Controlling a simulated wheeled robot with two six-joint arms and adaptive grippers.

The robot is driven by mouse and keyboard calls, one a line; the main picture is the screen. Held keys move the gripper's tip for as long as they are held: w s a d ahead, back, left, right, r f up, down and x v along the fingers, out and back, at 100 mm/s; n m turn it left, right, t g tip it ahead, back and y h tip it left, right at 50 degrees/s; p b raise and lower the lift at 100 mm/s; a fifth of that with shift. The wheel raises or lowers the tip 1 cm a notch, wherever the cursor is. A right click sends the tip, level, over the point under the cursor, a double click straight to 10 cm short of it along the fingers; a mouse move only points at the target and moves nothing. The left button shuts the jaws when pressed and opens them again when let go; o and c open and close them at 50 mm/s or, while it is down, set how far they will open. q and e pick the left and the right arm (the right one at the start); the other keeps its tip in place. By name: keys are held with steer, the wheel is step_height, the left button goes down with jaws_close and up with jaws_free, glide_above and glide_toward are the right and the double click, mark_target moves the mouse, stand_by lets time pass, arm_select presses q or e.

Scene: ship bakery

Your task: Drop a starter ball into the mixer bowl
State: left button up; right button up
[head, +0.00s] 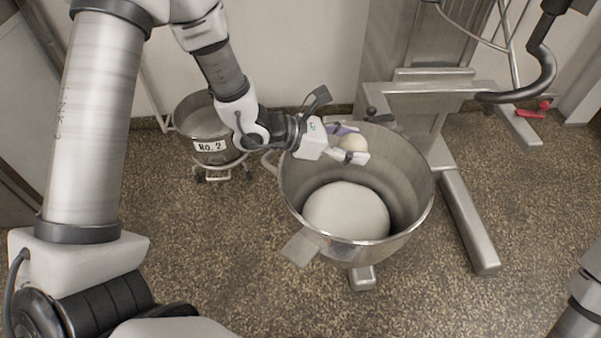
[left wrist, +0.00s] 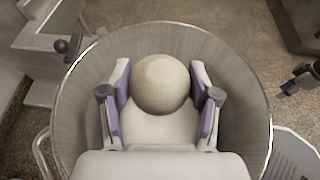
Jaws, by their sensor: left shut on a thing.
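A cream-coloured starter ball (head: 353,143) is held between the fingers of my left gripper (head: 347,146), over the far part of the mixer bowl's opening. In the left wrist view the ball (left wrist: 160,84) sits between the two purple-padded fingers of the left gripper (left wrist: 160,100). The steel mixer bowl (head: 410,190) stands below, with a large pale dough mass (head: 346,212) in its bottom. The bowl's rim and wall (left wrist: 80,112) surround the gripper in the left wrist view.
A second steel bowl marked "NO. 2" (head: 205,120) stands on a wheeled stand to the left. The mixer's frame (head: 440,90) and dark hook (head: 535,75) are behind and right of the bowl. A red object (head: 530,113) lies at the far right. The speckled floor in front is clear.

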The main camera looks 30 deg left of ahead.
arm_select(q)
steer(key=shift+f, duration=0.45)
arm_select(e)
steer(key=shift+f, duration=0.3)
arm_select(q)
steer(key=o, duration=1.3)
steer(key=v, duration=1.2)
